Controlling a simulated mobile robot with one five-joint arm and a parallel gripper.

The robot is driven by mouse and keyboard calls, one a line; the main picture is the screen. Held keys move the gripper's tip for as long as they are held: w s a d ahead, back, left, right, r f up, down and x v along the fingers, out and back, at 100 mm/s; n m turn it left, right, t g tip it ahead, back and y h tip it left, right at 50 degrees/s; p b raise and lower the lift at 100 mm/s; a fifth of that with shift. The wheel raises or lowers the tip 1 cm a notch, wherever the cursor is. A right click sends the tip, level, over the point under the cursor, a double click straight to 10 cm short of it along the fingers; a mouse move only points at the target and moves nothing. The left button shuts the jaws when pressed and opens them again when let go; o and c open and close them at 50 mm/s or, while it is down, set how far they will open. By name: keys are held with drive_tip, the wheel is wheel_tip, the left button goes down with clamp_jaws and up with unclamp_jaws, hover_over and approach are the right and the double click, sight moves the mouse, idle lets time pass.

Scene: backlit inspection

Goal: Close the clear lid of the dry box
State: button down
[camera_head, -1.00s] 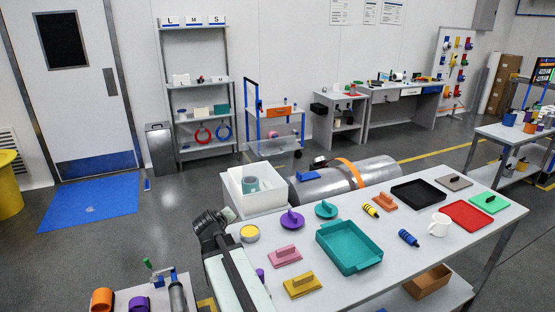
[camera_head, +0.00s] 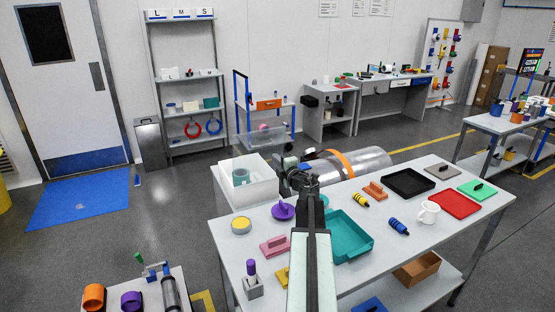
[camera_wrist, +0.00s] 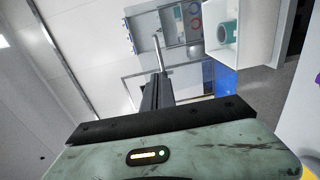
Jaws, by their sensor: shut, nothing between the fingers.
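The dry box (camera_head: 238,193) is a white open-topped box at the table's back left corner, with a teal ring-shaped item (camera_head: 241,176) inside. Its clear lid (camera_head: 258,141) stands raised at the box's back edge; it is faint against the floor and shelves. My gripper (camera_head: 287,164) is shut and empty, just right of the box and near the lid's right side. In the wrist view the box (camera_wrist: 254,55) is at upper right with the teal item (camera_wrist: 228,33) inside. My gripper (camera_wrist: 159,48) points up left of it. I cannot tell whether it touches the lid.
A grey cylinder with an orange band (camera_head: 350,165) lies behind the table, close to my gripper. A purple-handled item (camera_head: 283,210), yellow-topped tin (camera_head: 241,225), pink block (camera_head: 274,246) and teal tray (camera_head: 349,238) lie on the table near my arm.

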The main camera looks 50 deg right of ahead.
drive_tip(key=x, duration=1.1)
